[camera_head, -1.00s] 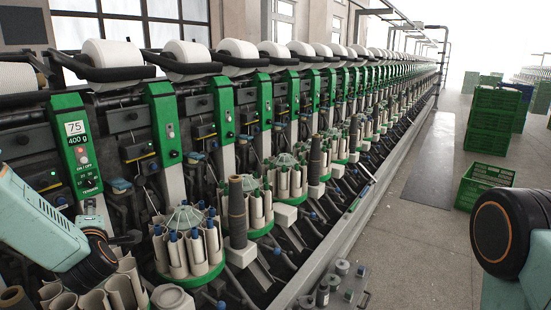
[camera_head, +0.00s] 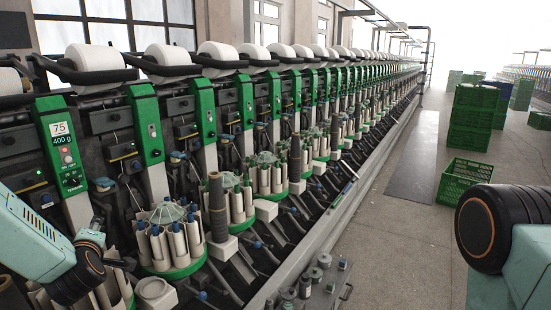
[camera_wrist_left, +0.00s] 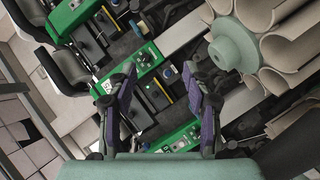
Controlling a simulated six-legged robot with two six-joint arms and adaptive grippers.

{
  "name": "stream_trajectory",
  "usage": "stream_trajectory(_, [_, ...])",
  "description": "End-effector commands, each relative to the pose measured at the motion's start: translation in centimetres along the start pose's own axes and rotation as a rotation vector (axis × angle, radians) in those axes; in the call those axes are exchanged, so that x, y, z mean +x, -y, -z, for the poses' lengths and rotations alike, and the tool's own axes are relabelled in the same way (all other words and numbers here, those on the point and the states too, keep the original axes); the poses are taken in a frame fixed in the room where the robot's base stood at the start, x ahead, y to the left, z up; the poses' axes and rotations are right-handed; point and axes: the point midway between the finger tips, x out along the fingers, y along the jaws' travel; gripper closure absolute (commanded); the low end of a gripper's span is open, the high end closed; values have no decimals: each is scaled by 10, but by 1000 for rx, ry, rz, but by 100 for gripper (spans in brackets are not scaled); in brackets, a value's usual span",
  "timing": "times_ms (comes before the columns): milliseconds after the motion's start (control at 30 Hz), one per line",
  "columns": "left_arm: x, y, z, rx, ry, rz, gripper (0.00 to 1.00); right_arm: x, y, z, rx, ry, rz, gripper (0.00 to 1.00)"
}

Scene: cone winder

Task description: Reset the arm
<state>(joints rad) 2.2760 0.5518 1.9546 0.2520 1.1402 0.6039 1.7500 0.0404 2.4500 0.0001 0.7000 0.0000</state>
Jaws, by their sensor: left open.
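My left arm (camera_head: 35,240) comes in from the left edge of the head view, beside the nearest winding units. My left gripper (camera_wrist_left: 160,100) shows in the left wrist view with its two purple-padded fingers spread apart and nothing between them. Beyond the fingers are a green machine panel (camera_wrist_left: 135,65) and dark machine parts. My right arm (camera_head: 500,230) is at the right edge of the head view, over the aisle. Its gripper is out of the picture.
The cone winder (camera_head: 205,125) runs along the left into the distance, with white cones (camera_head: 92,58) on top and tube magazines (camera_head: 172,235) below. Green crates (camera_head: 465,180) stand in the aisle at right. Bare floor (camera_head: 375,220) lies between.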

Motion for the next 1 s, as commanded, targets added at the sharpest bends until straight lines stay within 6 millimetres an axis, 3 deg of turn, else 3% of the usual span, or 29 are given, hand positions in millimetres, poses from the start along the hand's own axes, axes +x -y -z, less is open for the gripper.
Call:
stream_trajectory(167, [-28, 36, -58, 248, 196, 57, 50, 4, 0, 0, -1, 0, 0, 100])
stream_trajectory(267, [-54, 68, -96, 411, 332, 88, 50, 7, 0, 0, -1, 0, 0, 100])
stream_trajectory(400, [-104, 126, -148, 656, 554, 130, 50, 14, 0, 0, 0, 0, 0, 100])
stream_trajectory(500, [-146, 170, -175, 815, 714, 155, 50, 18, 0, 0, 0, 0, 0, 100])
stream_trajectory(700, [-240, 259, -206, 1085, 1034, 206, 50, 29, 0, 0, -1, 0, 0, 100])
stream_trajectory(900, [-326, 333, -208, 1251, 1296, 273, 50, 41, 0, 0, 0, 0, 0, 100])
stream_trajectory(1000, [-352, 357, -205, 1295, 1365, 301, 50, 45, 0, 0, 0, 0, 0, 100])
